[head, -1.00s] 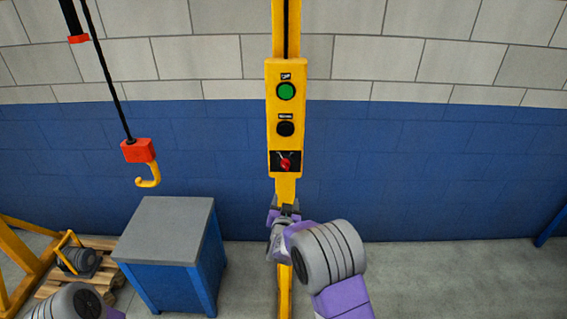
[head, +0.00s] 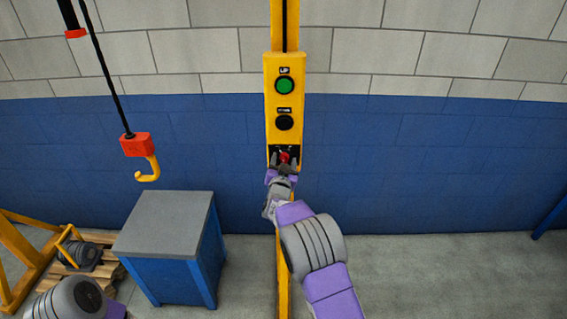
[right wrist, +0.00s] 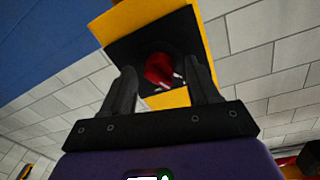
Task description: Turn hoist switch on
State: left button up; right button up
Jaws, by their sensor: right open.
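The yellow hoist control panel (head: 269,105) hangs on a yellow post, with a green button (head: 285,86) at the top, a black button (head: 284,122) below it and a red rotary switch (head: 285,157) on a black plate at the bottom. My right gripper (head: 284,164) is at the switch, just below and in front of it. In the right wrist view the red switch (right wrist: 158,70) lies between the two open fingers (right wrist: 160,88), a little beyond their tips. I cannot tell whether the fingers touch it. My left gripper is not in view; only part of my left arm shows at lower left.
A blue cabinet with a grey top (head: 168,225) stands left of the post. A red hoist block (head: 136,144) with a yellow hook (head: 148,170) hangs at the left. A pallet (head: 97,265) with a motor lies at lower left. The floor right of the post is clear.

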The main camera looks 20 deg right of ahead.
jog(key=shift+c, duration=0.3)
jog(key=c, duration=1)
jog(key=shift+o, duration=0.2)
jog(key=shift+d+m+g+y+b, duration=0.1)
jog(key=shift+m+g+y+b, duration=0.25)
jog(key=shift+m+b, duration=5.25)
jog(key=shift+r+m, duration=0.1)
jog(key=shift+m, duration=0.2)
jog(key=o, duration=1)
